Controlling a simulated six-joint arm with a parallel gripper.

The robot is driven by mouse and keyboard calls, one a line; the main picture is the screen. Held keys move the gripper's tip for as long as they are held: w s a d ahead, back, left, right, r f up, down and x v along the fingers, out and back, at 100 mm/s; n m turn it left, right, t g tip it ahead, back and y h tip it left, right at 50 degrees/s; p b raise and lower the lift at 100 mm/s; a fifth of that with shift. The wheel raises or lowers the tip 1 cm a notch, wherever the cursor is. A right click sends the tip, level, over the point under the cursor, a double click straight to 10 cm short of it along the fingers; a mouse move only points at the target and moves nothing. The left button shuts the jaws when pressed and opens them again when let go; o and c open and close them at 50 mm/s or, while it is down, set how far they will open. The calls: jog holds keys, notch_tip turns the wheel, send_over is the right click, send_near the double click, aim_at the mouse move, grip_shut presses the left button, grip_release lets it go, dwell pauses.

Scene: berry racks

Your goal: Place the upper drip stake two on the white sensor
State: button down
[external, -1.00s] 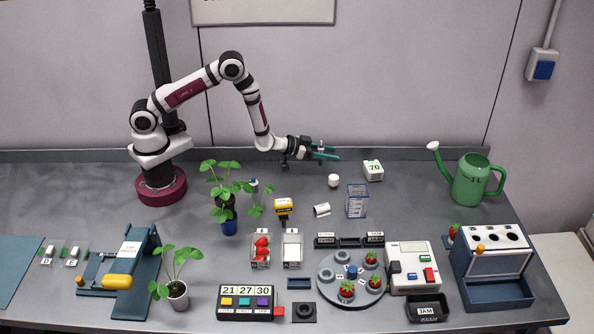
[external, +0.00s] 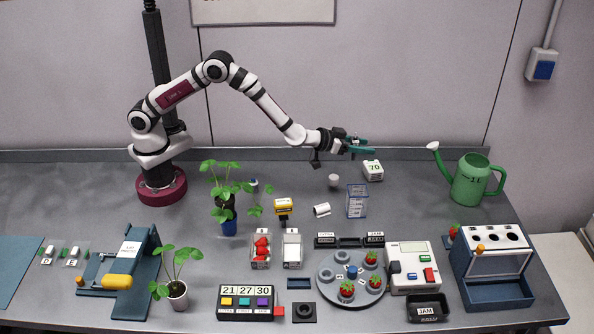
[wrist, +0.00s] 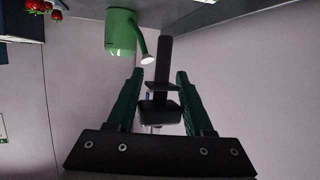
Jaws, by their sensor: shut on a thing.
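My gripper (external: 366,146) is raised above the back of the bench, its green fingers pointing right. In the wrist view my gripper (wrist: 160,74) is shut on a dark, stake-like thing (wrist: 162,62), which looks like the drip stake. It is too dark to read any mark on it, and it is barely discernible in the external view. A white block reading 70 (external: 373,171), which looks like the white sensor, stands on the bench just below and right of the fingertips, apart from them.
A green watering can (external: 470,180) stands right of the white block. A small white cup-like thing (external: 334,181) and a clear blue-marked container (external: 356,202) stand in front. A yellow-headed sensor (external: 284,205) and potted plants are further left. Open bench lies between block and can.

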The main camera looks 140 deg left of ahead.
jog(key=w+a+r, duration=0.2)
jog(key=w, duration=0.2)
send_over(373, 170)
jog(key=a, duration=0.5)
notch_tip(373, 170, down, 7)
notch_tip(373, 170, down, 3)
jog(key=shift+d+f, duration=0.15)
jog(key=shift+f, duration=0.45)
jog(key=shift+c, duration=1.4)
grip_release()
jog(key=shift+f, duration=0.1)
